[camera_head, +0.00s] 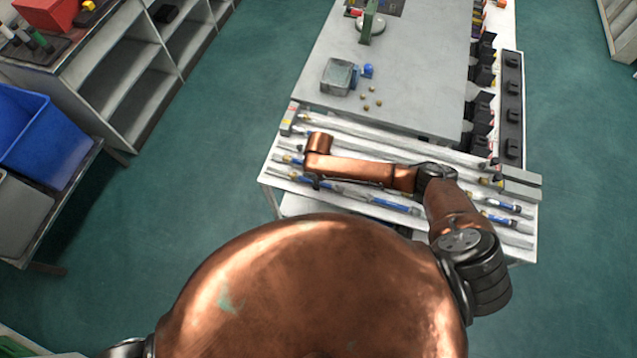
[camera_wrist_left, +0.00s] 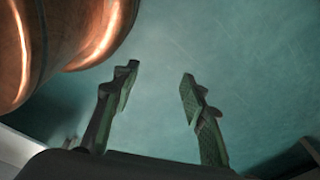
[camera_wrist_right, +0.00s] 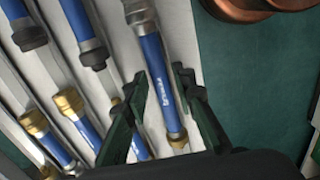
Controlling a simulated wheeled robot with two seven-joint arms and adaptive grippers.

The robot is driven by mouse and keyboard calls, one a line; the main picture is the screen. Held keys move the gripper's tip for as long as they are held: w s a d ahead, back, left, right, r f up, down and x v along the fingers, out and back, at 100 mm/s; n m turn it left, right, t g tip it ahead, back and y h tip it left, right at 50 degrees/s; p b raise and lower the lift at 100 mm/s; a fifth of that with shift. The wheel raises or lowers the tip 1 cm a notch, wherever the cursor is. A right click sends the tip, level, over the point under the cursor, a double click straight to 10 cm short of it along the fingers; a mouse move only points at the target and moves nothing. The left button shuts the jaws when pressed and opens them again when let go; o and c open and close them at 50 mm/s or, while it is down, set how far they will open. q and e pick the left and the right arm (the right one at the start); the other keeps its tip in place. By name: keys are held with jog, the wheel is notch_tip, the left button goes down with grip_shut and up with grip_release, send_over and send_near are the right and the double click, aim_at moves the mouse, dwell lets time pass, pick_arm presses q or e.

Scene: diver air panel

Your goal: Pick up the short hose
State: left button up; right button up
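Several hoses with blue sleeves lie in a white slotted rack (camera_head: 273,180). I cannot tell from labels which is the short one. One blue-sleeved hose (camera_wrist_right: 155,75) with a brass-coloured end runs between the fingers of my right gripper (camera_wrist_right: 164,78). Those fingertips stand close along both sides of its sleeve, and contact is not clear. In the head view my copper right arm (camera_head: 365,170) reaches left over the rack and hides part of the hoses. My left gripper (camera_wrist_left: 159,74) is open and empty above the green floor, and is not visible in the head view.
Neighbouring hoses (camera_wrist_right: 78,18) lie close beside in parallel slots, with brass or dark ends. Behind the rack is a grey tabletop (camera_head: 415,80) with a grey box (camera_head: 338,77) and small parts. A blue bin (camera_head: 40,135) and shelving stand left. Green floor is clear between.

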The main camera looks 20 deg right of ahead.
grip_shut()
jog(key=shift+r, duration=0.1)
dwell(0.4)
